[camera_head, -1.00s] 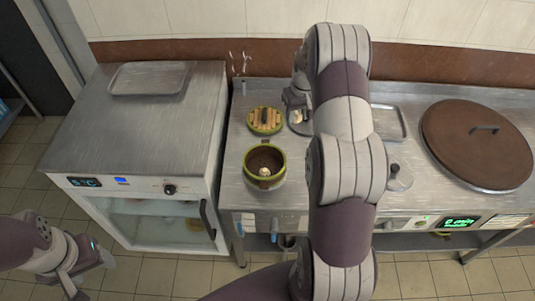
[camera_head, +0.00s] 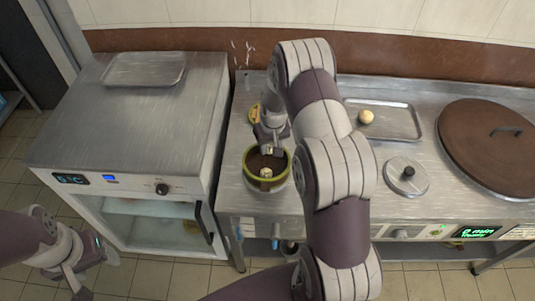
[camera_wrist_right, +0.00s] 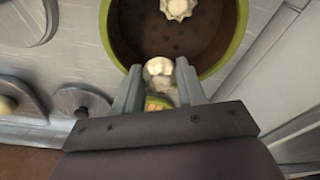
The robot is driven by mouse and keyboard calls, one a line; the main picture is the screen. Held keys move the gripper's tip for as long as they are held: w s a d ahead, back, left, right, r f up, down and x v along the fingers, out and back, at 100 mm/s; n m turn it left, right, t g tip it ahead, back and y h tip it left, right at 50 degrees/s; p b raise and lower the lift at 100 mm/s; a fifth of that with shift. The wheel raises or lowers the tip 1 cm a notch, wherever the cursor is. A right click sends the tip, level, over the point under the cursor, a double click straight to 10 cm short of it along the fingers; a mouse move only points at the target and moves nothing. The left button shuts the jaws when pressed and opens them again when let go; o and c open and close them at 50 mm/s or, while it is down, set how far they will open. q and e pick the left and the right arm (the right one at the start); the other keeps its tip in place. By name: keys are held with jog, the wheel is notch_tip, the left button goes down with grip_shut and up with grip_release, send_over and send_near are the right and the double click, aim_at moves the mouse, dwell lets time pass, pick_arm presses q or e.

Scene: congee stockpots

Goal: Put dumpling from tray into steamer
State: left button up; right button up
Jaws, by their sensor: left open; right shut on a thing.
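The steamer (camera_head: 246,168) is a round pot with a green rim and dark inside, on the counter. One pale dumpling (camera_head: 265,173) lies in it; it also shows in the right wrist view (camera_wrist_right: 178,8). My right gripper (camera_head: 271,150) is over the steamer's far rim. In the right wrist view it is shut on a second dumpling (camera_wrist_right: 160,72), beside or over the rim. Another dumpling (camera_head: 366,117) lies on the metal tray (camera_head: 398,121) to the right. My left gripper (camera_head: 98,258) is open and empty, low in front of the fridge.
The steamer's lid (camera_head: 254,114) lies behind the steamer, partly hidden by my right arm. A metal lid with a black knob (camera_head: 407,177) and a big brown lid (camera_head: 490,150) are to the right. An empty tray (camera_head: 143,70) sits on the fridge (camera_head: 125,125).

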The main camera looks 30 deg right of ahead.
aim_at(268, 162)
jog(key=f, duration=0.4)
jog(key=shift+w+a+f, duration=0.1)
jog(key=shift+a+f, duration=0.25)
jog(key=shift+f, duration=0.05)
jog(key=shift+f, duration=0.15)
jog(key=o, duration=0.7)
jog(key=shift+o, duration=0.2)
jog(key=shift+r, duration=0.65)
notch_tip(268, 162, up, 11)
jog(key=s, duration=0.2)
jog(key=s+a+r+n, duration=0.1)
jog(key=s+a+r, duration=0.3)
jog(key=s, duration=0.5)
jog(key=s+a+r+n, duration=0.1)
jog(key=s+a+r, duration=0.2)
jog(key=s+a, duration=0.5)
jog(key=shift+s+r, duration=0.35)
jog(key=shift+r, duration=0.05)
